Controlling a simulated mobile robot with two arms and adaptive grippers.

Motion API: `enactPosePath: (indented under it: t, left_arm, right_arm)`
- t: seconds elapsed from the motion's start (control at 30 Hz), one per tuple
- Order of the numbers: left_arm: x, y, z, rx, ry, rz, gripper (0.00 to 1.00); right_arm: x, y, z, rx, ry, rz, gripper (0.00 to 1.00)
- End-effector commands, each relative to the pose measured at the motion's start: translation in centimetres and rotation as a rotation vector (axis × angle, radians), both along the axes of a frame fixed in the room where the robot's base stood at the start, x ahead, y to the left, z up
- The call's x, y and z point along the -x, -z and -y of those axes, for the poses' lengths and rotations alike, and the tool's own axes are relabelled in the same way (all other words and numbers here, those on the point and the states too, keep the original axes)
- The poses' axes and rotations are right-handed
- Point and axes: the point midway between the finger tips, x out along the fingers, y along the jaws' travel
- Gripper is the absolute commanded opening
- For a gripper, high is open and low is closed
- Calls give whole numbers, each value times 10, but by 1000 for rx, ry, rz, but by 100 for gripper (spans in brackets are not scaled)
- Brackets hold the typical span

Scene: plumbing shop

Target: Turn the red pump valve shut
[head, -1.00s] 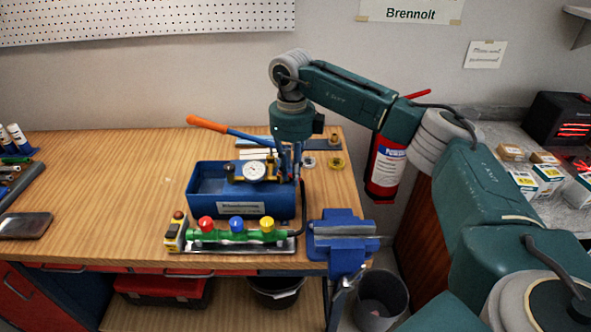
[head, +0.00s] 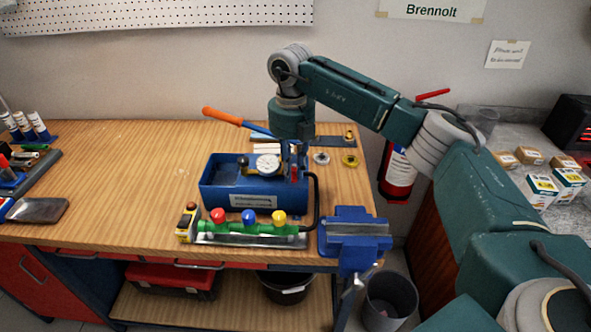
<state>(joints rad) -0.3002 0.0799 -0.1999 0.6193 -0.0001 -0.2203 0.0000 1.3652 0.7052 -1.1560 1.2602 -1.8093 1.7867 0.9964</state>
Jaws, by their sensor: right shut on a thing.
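The blue test pump (head: 218,198) stands on the wooden bench, with a round white gauge (head: 268,164) and an orange-ended lever (head: 222,116). The red pump valve (head: 294,174) is a small dark red piece at the pump's right end, partly hidden by the fingers. My right gripper (head: 293,160) points down over that end, shut on the red valve. The fingers are small in the picture, and the valve's turned angle cannot be read. My left gripper is not in view.
A green manifold (head: 263,228) with red, blue and yellow knobs lies in front of the pump. A blue vise (head: 355,230) is at the bench's front right corner. A black hose (head: 316,195) runs down the pump's right side. The bench left of the pump is mostly clear.

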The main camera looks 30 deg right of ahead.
Motion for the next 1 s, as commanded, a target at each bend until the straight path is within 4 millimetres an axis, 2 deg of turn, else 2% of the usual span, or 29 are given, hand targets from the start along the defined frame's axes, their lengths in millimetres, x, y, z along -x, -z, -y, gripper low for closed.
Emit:
enactPosePath:
  t: [0.67,0.7,0.8,1.0]
  left_arm:
    - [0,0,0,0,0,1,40]
    - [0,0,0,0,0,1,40]
    - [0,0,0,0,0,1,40]
    - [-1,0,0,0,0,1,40]
  right_arm:
    - [-4,-3,-2,-1,69,10,0]
    - [-4,-4,-2,-1,69,10,20]
    - [-4,-3,-2,-1,68,9,38]
    - [-3,-2,-2,-1,66,5,38]
